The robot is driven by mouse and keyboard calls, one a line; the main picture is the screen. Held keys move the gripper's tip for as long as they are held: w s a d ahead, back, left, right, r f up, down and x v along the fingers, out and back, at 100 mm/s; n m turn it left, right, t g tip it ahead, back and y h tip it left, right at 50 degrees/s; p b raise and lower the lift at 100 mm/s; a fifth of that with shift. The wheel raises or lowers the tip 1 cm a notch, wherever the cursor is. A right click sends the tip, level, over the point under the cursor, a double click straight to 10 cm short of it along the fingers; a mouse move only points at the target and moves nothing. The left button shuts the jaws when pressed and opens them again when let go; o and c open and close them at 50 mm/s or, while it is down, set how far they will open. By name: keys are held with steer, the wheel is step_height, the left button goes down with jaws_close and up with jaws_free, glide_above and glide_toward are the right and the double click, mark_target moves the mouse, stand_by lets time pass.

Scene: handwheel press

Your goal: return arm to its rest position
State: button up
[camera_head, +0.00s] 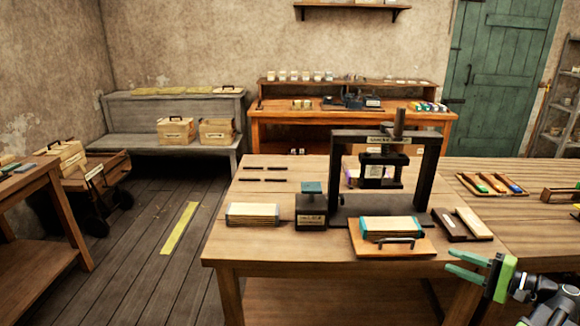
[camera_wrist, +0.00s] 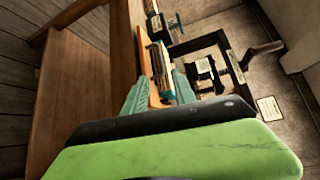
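My gripper (camera_head: 466,266) is at the lower right in the head view, in front of the wooden table's front edge. Its two green fingers are apart, with nothing visible between them. In the wrist view the gripper (camera_wrist: 157,95) shows its teal fingers spread, pointing toward the table. A black handwheel press (camera_head: 385,170) stands on the table, left of and beyond my gripper. The press also shows in the wrist view (camera_wrist: 222,42), tilted by the camera. A board with a handle (camera_head: 391,243) lies before the press, bearing a teal-edged stack (camera_head: 391,227).
A tray of coloured-handled tools (camera_head: 491,184) lies at right. Open floor (camera_head: 150,265) with a yellow strip lies left of the table.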

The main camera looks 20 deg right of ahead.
steer(key=w+a+n+g+y, duration=0.3)
steer(key=w+a+n+y, duration=0.15)
steer(key=w+a, duration=0.95)
steer(key=w+a+f+n+g, duration=0.1)
steer(key=w+a+g, duration=0.1)
steer(key=a, duration=0.4)
steer(key=w+a+f+n+g+y, duration=0.1)
steer(key=w+a+f+g, duration=0.1)
steer(key=a, duration=0.5)
steer(key=w+a+f+n+g, duration=0.1)
steer(key=w+a+f+g, duration=0.1)
steer(key=a, duration=0.4)
steer(key=shift+w+a+f+g+y, duration=0.2)
steer(key=shift+w+a+g+y, duration=0.15)
steer(key=shift+w, duration=0.35)
steer(key=s+a+f+n+g+h, duration=0.25)
steer(key=a+f+h, duration=0.35)
steer(key=a, duration=0.5)
steer(key=s+a+f+n+g+h, duration=0.1)
steer(key=a+f+n+g+h, duration=0.25)
steer(key=a+f, duration=0.55)
steer(key=w+d+r+n+h+p, duration=0.1)
steer(key=w+d+r+h+p, duration=0.1)
steer(key=d+h, duration=0.35)
step_height(320, 180, up, 11)
steer(key=d+y+p, duration=0.1)
steer(key=y+p, duration=0.1)
steer(key=p, duration=0.9)
steer(key=shift+s+d+f, duration=0.2)
steer(key=shift+t, duration=0.25)
